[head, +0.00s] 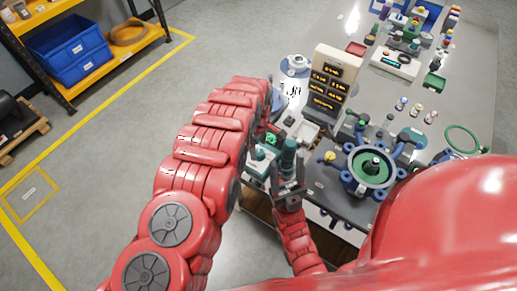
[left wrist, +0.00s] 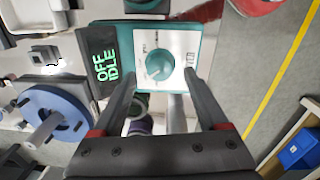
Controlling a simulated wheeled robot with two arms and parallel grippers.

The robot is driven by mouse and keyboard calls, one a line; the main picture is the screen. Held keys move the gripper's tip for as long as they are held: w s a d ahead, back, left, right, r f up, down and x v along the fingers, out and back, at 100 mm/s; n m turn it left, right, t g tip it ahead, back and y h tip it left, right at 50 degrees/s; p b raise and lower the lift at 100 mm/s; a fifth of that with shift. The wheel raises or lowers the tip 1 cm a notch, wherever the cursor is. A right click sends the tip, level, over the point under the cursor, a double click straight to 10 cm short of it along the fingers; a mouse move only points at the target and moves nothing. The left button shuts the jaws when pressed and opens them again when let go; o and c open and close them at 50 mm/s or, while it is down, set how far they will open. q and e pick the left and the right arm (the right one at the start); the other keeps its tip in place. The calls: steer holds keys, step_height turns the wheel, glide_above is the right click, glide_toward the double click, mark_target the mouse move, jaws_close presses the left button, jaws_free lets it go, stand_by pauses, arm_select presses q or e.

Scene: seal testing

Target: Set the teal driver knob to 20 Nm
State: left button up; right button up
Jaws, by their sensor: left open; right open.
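The teal driver (left wrist: 199,42) fills the top middle of the left wrist view. Its white dial plate carries a round teal knob (left wrist: 160,64); I cannot read where the knob points. The dark display (left wrist: 103,53) beside it reads OFF and IDLE in green. My left gripper (left wrist: 158,74) is open, its fingers to either side of the knob, with no clear contact. In the head view the teal housing (head: 258,165) shows beside my left arm, which hides part of it. My right gripper (head: 289,188) is open below an upright teal cylinder (head: 289,155); I cannot tell whether they touch.
A beige sign panel (head: 331,80) stands behind the driver. A blue handwheel fixture (head: 371,166) is to the right on the grey table (head: 325,192). Small parts crowd the table.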

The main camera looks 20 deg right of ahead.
arm_select(q)
steer(key=shift+f, duration=1.05)
jaws_close()
